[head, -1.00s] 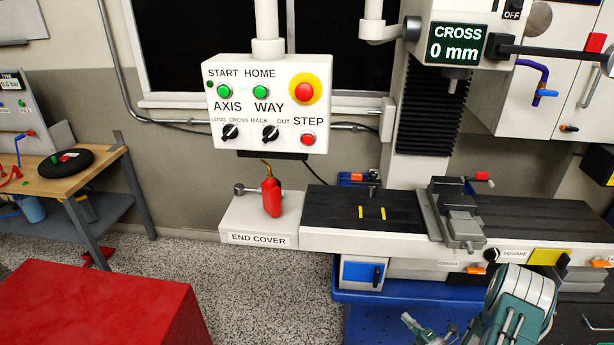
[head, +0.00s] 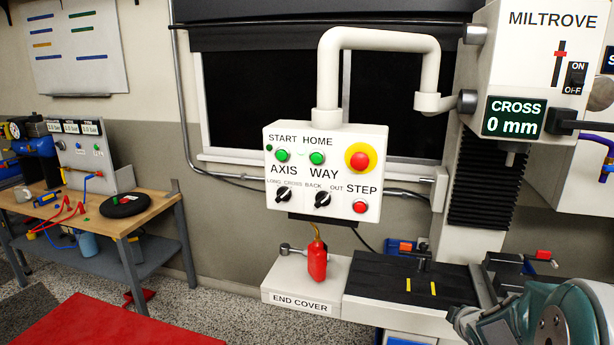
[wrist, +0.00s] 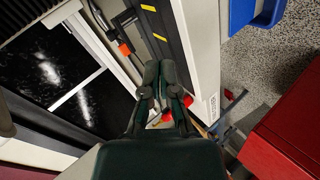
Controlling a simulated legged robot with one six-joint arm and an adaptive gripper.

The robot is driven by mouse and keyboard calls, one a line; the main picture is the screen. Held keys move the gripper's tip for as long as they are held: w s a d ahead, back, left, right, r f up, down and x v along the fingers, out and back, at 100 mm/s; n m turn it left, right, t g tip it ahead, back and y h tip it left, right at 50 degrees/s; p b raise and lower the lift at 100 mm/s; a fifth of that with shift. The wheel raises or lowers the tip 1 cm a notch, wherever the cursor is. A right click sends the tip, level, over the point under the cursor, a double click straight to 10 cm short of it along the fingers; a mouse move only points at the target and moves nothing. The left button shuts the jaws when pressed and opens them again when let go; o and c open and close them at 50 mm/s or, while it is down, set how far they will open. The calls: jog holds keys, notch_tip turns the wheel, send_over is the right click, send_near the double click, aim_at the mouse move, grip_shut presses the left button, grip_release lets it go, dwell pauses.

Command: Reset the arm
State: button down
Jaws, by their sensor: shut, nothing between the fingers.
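My gripper (wrist: 159,76) shows in the wrist view with its two dark fingers together and nothing between them. It points at the machine table's black top (wrist: 170,30) with yellow marks, seen close by at the top. In the head view a teal and grey part of my arm (head: 560,325) fills the lower right corner, in front of the machine table.
A control panel (head: 325,170) hangs in front of the window. The machine head (head: 530,75) is at right, a workbench (head: 150,220) at left. A red surface (head: 120,325) lies at lower left.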

jog(key=s+a+r+m+g, duration=0.1)
jog(key=s+a+r+m, duration=0.3)
jog(key=s, duration=0.5)
jog(key=s+a+r+m+g+y, duration=0.1)
jog(key=s+a+r+m, duration=0.3)
jog(key=s+a, duration=0.4)
jog(key=s+a+r+m+g+y, duration=0.1)
jog(key=s+a+r+m+g, duration=0.2)
jog(key=s+a, duration=0.4)
jog(key=s+m, duration=0.1)
jog(key=s, duration=0.3)
jog(key=shift+s+r, duration=0.15)
jog(key=shift+r, duration=0.25)
